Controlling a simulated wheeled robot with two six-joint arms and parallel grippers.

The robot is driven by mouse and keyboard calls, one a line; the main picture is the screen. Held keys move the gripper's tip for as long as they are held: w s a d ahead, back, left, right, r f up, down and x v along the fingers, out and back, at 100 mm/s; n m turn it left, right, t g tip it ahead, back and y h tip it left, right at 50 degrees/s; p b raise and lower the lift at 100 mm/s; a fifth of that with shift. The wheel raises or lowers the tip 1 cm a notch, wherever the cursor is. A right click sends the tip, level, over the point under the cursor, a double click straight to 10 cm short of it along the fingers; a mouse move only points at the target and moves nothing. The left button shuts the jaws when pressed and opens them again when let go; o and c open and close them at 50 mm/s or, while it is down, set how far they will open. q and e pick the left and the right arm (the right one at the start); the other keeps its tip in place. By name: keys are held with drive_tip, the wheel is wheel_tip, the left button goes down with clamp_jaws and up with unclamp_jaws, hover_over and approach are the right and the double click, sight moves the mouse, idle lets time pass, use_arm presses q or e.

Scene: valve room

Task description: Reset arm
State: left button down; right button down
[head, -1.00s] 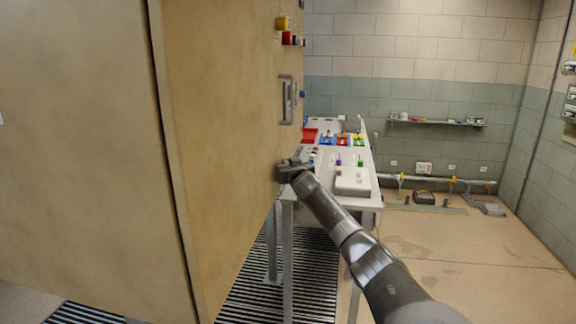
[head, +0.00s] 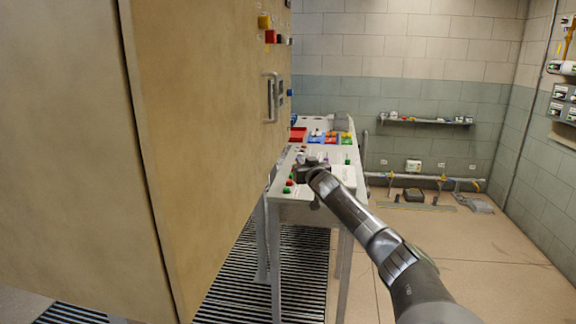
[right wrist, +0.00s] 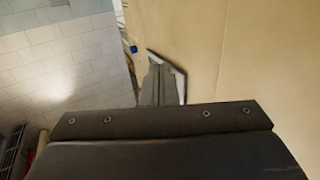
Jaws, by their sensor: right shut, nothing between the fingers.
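My right arm reaches in from the lower right in the head view. Its gripper (head: 308,168) is shut and empty, in front of the table and apart from the tan cabinet's face by a gap that is hard to judge. In the right wrist view the shut fingers (right wrist: 158,84) appear in front of the tan cabinet (right wrist: 240,60), with part of a metal handle behind them. My left arm and gripper are not in view.
The large tan cabinet (head: 200,130) fills the left, with a metal handle (head: 270,97) and a red button (head: 271,37). A light table (head: 300,211) with small coloured items stands beyond. A wall shelf (head: 425,122) and pipes are at the back. The floor (head: 490,270) at right is clear.

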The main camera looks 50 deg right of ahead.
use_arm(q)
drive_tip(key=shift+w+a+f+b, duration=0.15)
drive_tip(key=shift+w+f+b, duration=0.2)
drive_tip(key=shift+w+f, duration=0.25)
use_arm(e)
drive_tip(key=s+d, duration=0.2)
drive_tip(key=s, duration=0.1)
drive_tip(key=shift+s+d, duration=0.2)
drive_tip(key=shift+s, duration=0.1)
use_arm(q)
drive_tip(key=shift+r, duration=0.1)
